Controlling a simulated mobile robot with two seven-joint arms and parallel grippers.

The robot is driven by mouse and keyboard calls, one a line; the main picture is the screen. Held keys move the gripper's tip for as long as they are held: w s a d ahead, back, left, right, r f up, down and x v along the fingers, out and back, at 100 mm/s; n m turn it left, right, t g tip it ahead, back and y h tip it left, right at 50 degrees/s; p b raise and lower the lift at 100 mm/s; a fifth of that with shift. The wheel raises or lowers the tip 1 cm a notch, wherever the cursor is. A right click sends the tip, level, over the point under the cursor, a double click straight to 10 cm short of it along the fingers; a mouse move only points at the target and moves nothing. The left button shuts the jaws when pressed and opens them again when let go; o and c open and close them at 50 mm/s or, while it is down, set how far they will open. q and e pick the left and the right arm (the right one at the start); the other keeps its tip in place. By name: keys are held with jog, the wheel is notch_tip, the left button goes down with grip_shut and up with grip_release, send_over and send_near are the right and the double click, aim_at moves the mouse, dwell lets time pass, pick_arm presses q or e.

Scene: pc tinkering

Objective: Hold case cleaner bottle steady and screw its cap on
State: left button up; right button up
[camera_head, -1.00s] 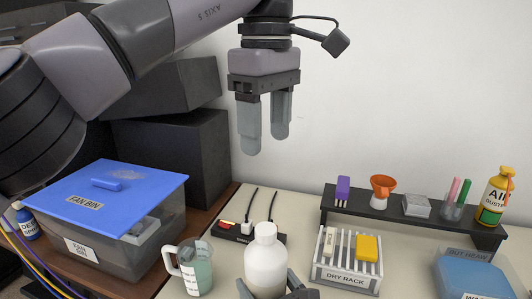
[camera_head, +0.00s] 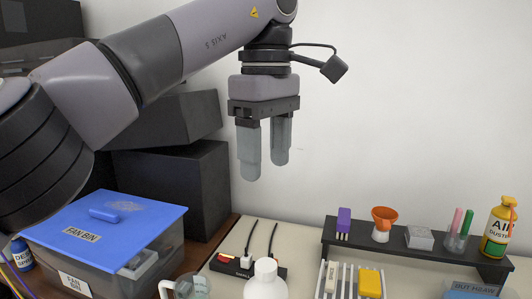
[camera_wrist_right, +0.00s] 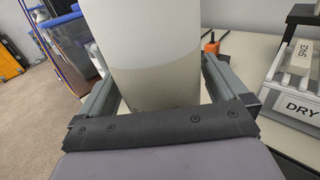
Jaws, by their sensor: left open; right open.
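The white cleaner bottle (camera_head: 266,282) stands upright at the bottom edge of the head view, its lower part cut off. It has a narrow white top; I cannot tell whether this is a cap or a bare neck. My left gripper (camera_head: 265,170) hangs above and behind it in the picture, pointing down, open, with nothing between its fingers. In the right wrist view the bottle's body (camera_wrist_right: 155,50) stands between the fingers of my right gripper (camera_wrist_right: 160,85), which is open around it. No separate loose cap can be made out.
A mug (camera_head: 190,287) stands left of the bottle, and a power strip (camera_head: 248,267) lies behind it. The dry rack (camera_head: 343,285) is to the right. A dark shelf (camera_head: 410,250) holds small items and an air duster (camera_head: 498,228). The fan bin (camera_head: 105,225) is at left.

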jog(key=v, duration=1.1)
jog(key=shift+s, duration=0.2)
jog(key=shift+d, duration=0.1)
